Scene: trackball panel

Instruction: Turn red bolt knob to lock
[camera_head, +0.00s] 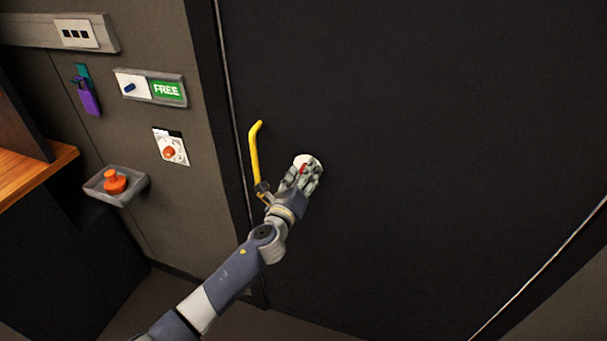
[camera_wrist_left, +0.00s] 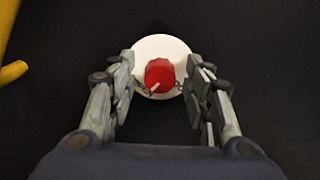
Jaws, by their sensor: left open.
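The red bolt knob (camera_wrist_left: 160,75) sits on a round white plate (camera_wrist_left: 160,48) on the black door. In the head view the knob (camera_head: 303,169) is mostly hidden behind my gripper, and the white plate (camera_head: 313,160) shows above it. My left gripper (camera_head: 307,174) is at the knob. In the left wrist view its two fingers (camera_wrist_left: 158,85) are open, one on each side of the knob. The right fingertip is close to the knob; I cannot tell whether it touches. My right gripper is not in view.
A yellow door handle (camera_head: 254,153) stands just left of my gripper. The door (camera_head: 430,130) is clear to the right.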

